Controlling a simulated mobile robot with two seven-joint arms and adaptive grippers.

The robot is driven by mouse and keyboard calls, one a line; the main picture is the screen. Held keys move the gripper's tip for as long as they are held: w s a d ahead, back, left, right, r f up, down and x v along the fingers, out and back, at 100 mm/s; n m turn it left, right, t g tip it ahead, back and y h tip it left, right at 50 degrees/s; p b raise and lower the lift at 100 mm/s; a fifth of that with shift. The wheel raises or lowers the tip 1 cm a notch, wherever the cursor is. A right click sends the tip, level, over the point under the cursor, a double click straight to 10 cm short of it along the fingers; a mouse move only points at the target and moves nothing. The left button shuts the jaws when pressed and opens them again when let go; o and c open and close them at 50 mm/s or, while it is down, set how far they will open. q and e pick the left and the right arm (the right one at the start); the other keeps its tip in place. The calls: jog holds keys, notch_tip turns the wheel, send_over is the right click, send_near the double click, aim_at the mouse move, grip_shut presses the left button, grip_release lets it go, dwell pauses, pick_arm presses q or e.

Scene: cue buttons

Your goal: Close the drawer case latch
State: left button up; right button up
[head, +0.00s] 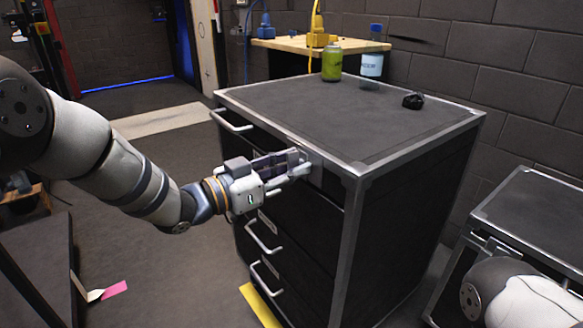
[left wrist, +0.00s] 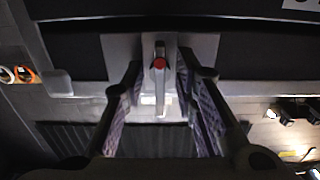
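The drawer case (head: 385,125) is a black cabinet with metal edges and several drawers with pale handles. Its latch (left wrist: 159,85), a light metal lever with a red spot on a grey plate, shows in the left wrist view. In the head view the latch is mostly hidden behind my left gripper (head: 298,162), at the upper part of the drawer front. In the left wrist view the fingers of my left gripper (left wrist: 162,108) are apart, one on each side of the latch lever. I cannot tell whether they touch it. My right gripper is not in view.
A green can (head: 332,62), a clear bottle with a blue-and-white label (head: 372,65) and a small black object (head: 413,101) are on or behind the case top. Another metal-edged black case (head: 530,215) stands at the right. Open floor lies left of the drawer case.

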pick_arm(q)
grip_shut()
jog(key=shift+n, duration=0.3)
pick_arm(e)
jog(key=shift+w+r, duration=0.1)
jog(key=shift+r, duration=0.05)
pick_arm(q)
jog(key=n+p, duration=0.1)
jog(key=n, duration=0.1)
jog(key=shift+n, duration=0.4)
jog(key=n, duration=0.3)
jog(key=shift+n, duration=0.4)
jog(key=n, duration=0.5)
jog(key=shift+f, duration=0.15)
jog(key=n, duration=0.5)
jog(key=shift+n, duration=0.3)
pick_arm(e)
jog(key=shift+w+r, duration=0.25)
